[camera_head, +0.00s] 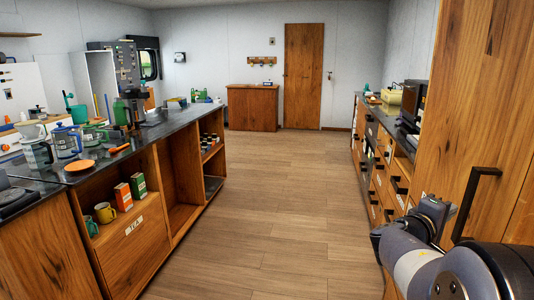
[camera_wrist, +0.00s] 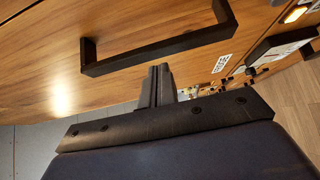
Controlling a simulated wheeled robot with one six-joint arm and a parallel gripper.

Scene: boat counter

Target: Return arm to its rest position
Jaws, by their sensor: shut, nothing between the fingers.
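My gripper (camera_wrist: 159,72) shows in the wrist view with its two dark fingers together and nothing between them. Its fingertips point at a wooden cabinet front and lie close below a black bar handle (camera_wrist: 160,52) in the picture. I cannot tell whether they touch the wood or the handle. In the head view my grey arm is folded at the lower right, in front of the tall wooden cabinet (camera_head: 491,110). That cabinet has a black handle (camera_head: 470,200).
A dark-topped counter (camera_head: 190,120) with open shelves runs along the left, holding cups, a kettle and an orange plate (camera_head: 79,166). Drawers (camera_head: 375,165) line the right side. The wooden floor (camera_head: 270,200) between is clear, up to a door (camera_head: 304,75).

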